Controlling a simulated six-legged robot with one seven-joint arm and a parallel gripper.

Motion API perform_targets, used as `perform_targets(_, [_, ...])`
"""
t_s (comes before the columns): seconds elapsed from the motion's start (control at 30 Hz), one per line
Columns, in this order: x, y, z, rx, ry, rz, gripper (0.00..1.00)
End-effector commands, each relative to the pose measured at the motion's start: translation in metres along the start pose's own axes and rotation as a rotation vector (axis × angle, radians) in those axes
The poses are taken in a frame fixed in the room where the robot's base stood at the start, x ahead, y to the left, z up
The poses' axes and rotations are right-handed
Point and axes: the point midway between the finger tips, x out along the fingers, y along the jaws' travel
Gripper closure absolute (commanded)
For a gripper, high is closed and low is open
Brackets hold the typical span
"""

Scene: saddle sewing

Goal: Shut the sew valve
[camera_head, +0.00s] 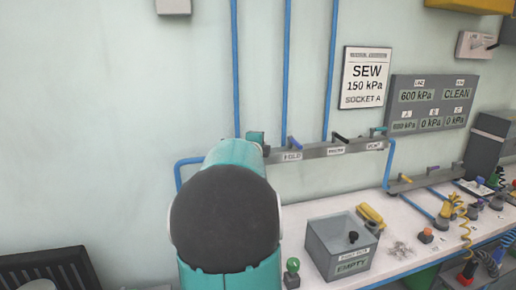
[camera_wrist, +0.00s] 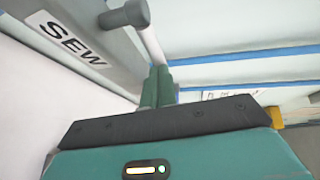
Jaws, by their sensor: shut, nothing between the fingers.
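The sew valve (camera_wrist: 124,16) shows at the top of the wrist view, a dark round body on a grey bar beside a "SEW" label (camera_wrist: 68,38). Its pale lever (camera_wrist: 152,42) points down the picture, toward my fingers. My gripper (camera_wrist: 160,72) is shut, its green fingertips together at the lever's lower end. I cannot tell whether they touch it. In the head view, my arm hides the sew valve and most of the gripper. A grey bar (camera_head: 316,151) on the wall there carries several other valves with coloured levers.
Blue pipes run up the wall. A sign (camera_head: 364,78) reads "SEW 150 kPa SOCKET A", and a display panel (camera_head: 432,101) hangs to its right. Below, the bench holds a grey box (camera_head: 342,245) marked "EMPTY", a green knob (camera_head: 292,265) and several coloured fittings.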

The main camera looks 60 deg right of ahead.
Motion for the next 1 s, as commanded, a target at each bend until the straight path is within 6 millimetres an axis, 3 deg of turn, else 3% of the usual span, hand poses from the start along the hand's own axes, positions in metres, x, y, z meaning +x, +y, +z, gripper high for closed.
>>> perform_targets(1.0, [0.0058, -0.0025, -0.0014, 0.000, -0.006, -0.001, 1.00])
